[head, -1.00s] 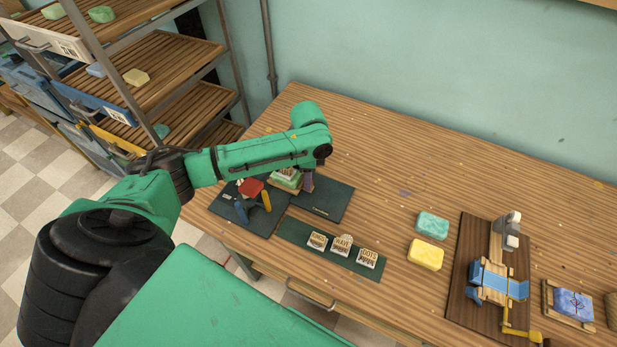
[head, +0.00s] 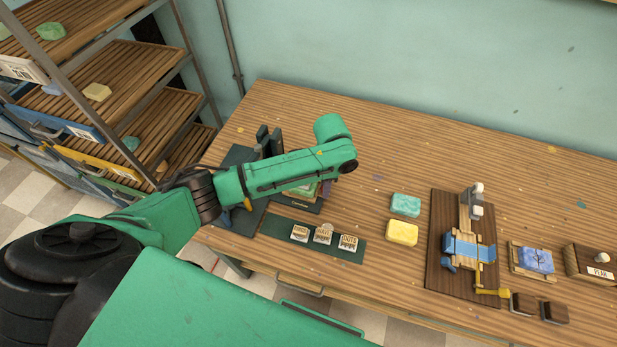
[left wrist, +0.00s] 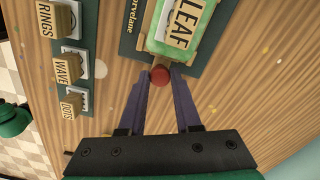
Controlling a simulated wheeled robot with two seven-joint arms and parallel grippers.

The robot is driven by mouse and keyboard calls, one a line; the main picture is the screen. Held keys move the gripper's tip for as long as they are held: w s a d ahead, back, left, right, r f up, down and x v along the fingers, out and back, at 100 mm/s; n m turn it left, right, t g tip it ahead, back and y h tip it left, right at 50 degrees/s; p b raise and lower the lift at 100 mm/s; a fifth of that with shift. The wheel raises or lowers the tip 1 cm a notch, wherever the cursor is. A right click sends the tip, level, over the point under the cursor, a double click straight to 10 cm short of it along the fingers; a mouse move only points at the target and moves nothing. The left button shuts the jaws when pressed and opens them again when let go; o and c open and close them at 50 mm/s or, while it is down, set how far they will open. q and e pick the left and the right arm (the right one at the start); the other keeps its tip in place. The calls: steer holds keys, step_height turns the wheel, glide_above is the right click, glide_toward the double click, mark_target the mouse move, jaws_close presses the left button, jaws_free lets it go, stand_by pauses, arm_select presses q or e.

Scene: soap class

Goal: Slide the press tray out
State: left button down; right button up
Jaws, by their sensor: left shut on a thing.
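The press tray (left wrist: 157,57) is a wooden piece with a round red knob (left wrist: 160,75) at its near end. A green soap (left wrist: 158,40) with a LEAF stamp (left wrist: 184,22) on it rides on the tray. My left gripper (left wrist: 161,76) is shut on the red knob, its two purple fingers on either side. In the head view a purple finger of the left gripper (head: 326,188) shows just below my forearm, and the tray (head: 303,190) is mostly hidden behind the arm. The dark press (head: 268,141) stands partly behind my arm. The right gripper is out of view.
A green strip (head: 275,226) holds the RINGS, WAVE and DOTS stamps. Turquoise soap (head: 405,205) and yellow soap (head: 402,233) lie to the right. Farther right is a dark board (head: 443,212) with a blue-decked device. Bare tabletop (head: 390,150) lies behind the soaps.

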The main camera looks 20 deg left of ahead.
arm_select(q)
steer(key=shift+d, duration=0.15)
steer(key=c, duration=0.9)
jaws_free()
steer(key=shift+r, duration=0.1)
steer(key=o, duration=0.3)
steer(key=shift+d, duration=0.15)
step_height(320, 180, up, 14)
steer(key=b, duration=0.1)
steer(key=shift+r, duration=0.25)
